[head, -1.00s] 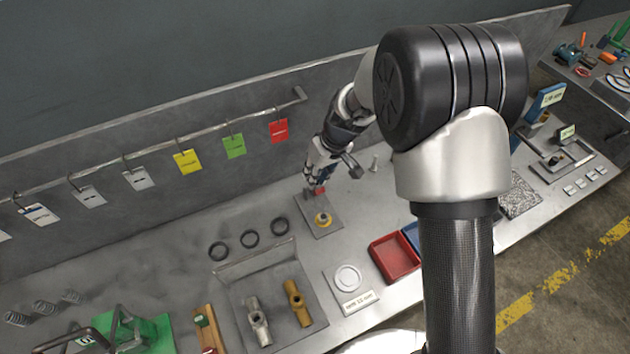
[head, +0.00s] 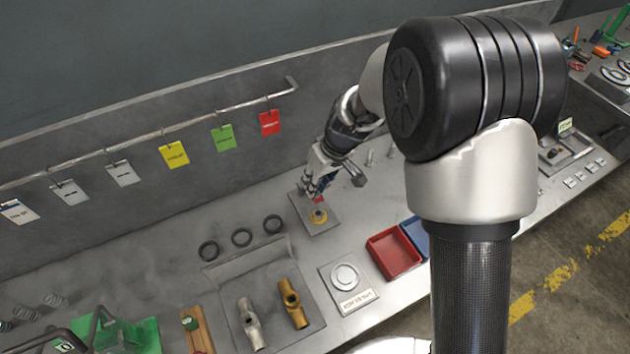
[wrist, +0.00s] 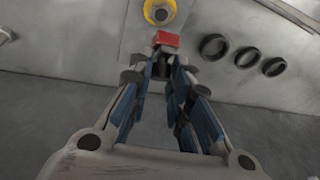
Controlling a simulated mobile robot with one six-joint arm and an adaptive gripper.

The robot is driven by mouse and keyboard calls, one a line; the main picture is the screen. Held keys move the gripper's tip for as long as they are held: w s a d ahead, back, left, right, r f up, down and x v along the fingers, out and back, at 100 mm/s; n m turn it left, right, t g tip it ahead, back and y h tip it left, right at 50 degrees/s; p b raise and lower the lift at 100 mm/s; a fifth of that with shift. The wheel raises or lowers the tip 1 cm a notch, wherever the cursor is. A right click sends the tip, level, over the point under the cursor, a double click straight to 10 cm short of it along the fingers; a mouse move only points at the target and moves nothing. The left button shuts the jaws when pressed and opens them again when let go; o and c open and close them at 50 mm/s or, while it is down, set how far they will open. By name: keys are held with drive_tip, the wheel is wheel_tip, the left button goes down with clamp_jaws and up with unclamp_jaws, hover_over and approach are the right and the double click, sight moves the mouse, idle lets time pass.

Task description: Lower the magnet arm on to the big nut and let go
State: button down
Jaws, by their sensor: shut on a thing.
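My gripper (head: 315,188) is low over the bench at a small grey plate (head: 326,222). In the wrist view its blue-padded fingers (wrist: 168,63) close on a part with a red end piece (wrist: 165,39), which I take for the magnet arm; the red end also shows in the head view (head: 319,199). A yellow ring with a grey centre (head: 318,217) sits on the plate just in front of the red end; it is at the top of the wrist view (wrist: 160,11). I cannot tell whether its centre is the big nut, or whether the red end touches it.
Several black rings (head: 242,237) lie left of the plate. A grey tray with two pipe fittings (head: 292,303), a white disc on a labelled plate (head: 345,277) and a red bin (head: 392,254) stand nearer. Coloured tags (head: 222,138) hang on a rail behind.

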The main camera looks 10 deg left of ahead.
drive_tip(key=shift+s+d+f, duration=0.1)
drive_tip(key=shift+s+f, duration=0.05)
drive_tip(key=shift+s, duration=0.15)
drive_tip(key=c, duration=1.7)
unclamp_jaws()
drive_tip(key=shift+d, duration=0.1)
drive_tip(key=shift+o, duration=1.1)
drive_tip(key=shift+w, duration=0.1)
drive_tip(key=shift+r, duration=0.2)
drive_tip(key=v, duration=1.1)
drive_tip(key=shift+r, duration=0.45)
drive_tip(key=shift+d, duration=0.1)
